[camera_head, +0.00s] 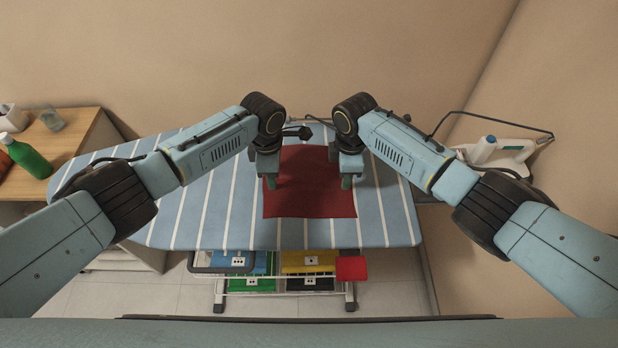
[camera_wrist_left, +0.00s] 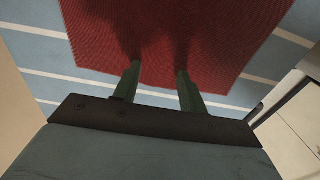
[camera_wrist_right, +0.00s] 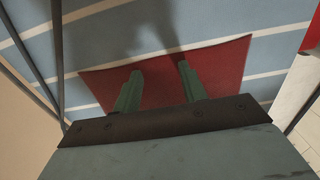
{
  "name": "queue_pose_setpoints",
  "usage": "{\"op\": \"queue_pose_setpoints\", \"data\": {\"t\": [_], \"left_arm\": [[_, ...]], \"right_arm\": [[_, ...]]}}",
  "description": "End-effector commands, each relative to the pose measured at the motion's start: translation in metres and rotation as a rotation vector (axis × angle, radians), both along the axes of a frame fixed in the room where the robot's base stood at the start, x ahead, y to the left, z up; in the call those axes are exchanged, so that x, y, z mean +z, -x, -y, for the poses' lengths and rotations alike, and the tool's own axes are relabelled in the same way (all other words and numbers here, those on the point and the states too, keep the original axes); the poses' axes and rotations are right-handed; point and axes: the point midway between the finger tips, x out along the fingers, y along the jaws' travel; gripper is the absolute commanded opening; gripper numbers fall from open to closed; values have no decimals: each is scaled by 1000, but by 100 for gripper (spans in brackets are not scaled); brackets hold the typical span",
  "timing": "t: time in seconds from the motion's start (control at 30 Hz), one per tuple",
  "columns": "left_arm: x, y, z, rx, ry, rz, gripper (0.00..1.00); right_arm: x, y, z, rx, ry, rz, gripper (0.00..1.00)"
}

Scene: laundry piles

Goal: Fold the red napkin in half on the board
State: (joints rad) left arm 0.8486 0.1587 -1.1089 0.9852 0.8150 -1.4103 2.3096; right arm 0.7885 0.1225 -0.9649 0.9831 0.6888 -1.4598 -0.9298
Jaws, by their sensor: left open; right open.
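The red napkin (camera_head: 310,190) lies spread on the blue and white striped board (camera_head: 215,205); its far part is partly hidden by my grippers. My left gripper (camera_head: 270,182) is open and empty over the napkin's left side. In the left wrist view the napkin (camera_wrist_left: 160,30) spreads beneath its parted fingers (camera_wrist_left: 158,68). My right gripper (camera_head: 346,181) is open and empty over the napkin's right side. In the right wrist view its parted fingers (camera_wrist_right: 159,70) point down at the napkin (camera_wrist_right: 222,68), near one edge. I cannot tell whether any fingertip touches the cloth.
A white iron (camera_head: 500,152) stands right of the board with a dark cord. A wooden cabinet (camera_head: 80,135) at left holds a green bottle (camera_head: 28,158) and a glass (camera_head: 52,119). Below the board are coloured bins (camera_head: 307,262) and a red item (camera_head: 351,268). The board's left part is clear.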

Motion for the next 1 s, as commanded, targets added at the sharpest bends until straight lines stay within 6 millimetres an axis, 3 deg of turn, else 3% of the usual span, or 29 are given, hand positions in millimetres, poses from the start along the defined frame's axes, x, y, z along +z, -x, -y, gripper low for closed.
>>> {"op": "queue_pose_setpoints", "data": {"t": [0.3,0.9,1.0], "left_arm": [[-1,0,0,0,1,0,41],[-1,0,0,0,0,0,2],[-1,0,0,0,0,0,0]], "right_arm": [[-1,1,0,-1,0,-1,41],[-1,1,0,-1,1,-2,2],[-2,1,0,-1,1,-2,0]]}}
